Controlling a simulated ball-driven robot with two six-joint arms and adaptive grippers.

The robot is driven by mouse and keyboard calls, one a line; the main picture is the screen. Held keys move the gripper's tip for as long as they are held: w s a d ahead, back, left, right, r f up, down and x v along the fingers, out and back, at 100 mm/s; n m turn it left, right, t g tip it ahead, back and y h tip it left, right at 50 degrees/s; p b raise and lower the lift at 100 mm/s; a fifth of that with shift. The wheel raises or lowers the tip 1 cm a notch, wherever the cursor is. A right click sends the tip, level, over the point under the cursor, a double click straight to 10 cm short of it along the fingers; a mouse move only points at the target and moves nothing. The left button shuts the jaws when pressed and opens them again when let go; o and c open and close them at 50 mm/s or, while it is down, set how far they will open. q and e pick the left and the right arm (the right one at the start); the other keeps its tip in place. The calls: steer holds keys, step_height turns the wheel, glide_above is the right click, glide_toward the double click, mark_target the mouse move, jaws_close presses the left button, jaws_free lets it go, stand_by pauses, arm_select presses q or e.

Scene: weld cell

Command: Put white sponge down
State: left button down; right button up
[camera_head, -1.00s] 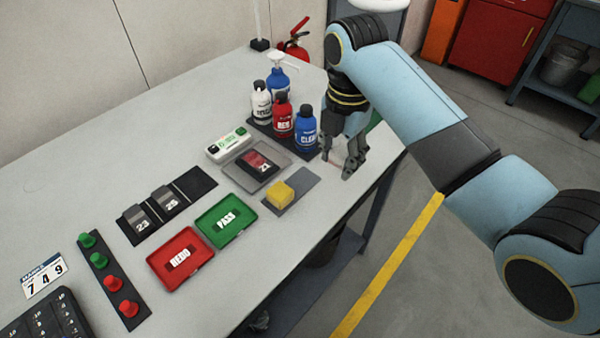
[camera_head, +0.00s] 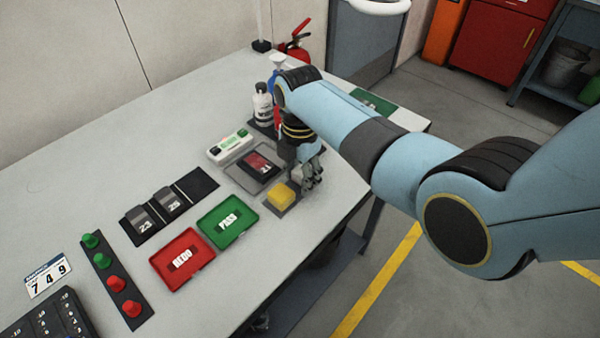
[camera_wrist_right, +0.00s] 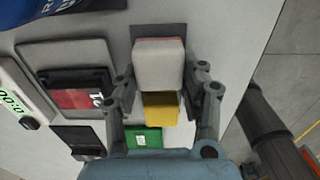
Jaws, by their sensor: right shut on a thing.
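The white sponge (camera_wrist_right: 158,65) shows as a pale block with a faint pinkish edge in the right wrist view. My right gripper (camera_wrist_right: 163,82) is shut on it, a finger at either side. In the head view my right gripper (camera_head: 311,178) points down over the dark grey mat (camera_head: 287,205), just behind the yellow sponge (camera_head: 280,196), and mostly hides the white sponge. The yellow sponge (camera_wrist_right: 160,108) sits beside the white one in the wrist view. I cannot tell whether the white sponge touches the mat (camera_wrist_right: 150,31). My left gripper is not in view.
A grey tray (camera_head: 236,177) with a dark red-labelled block (camera_head: 262,163) lies left of the gripper. The green PASS tray (camera_head: 228,222) and red REDO tray (camera_head: 182,257) are nearer. The table's right edge is close.

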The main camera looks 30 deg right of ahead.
mark_target(300, 175)
steer(key=shift+f, duration=0.3)
steer(key=o, duration=1.2)
steer(key=shift+b, duration=0.5)
steer(key=r, duration=1.1)
steer(key=shift+s+a, duration=0.1)
steer(key=shift+s, duration=0.1)
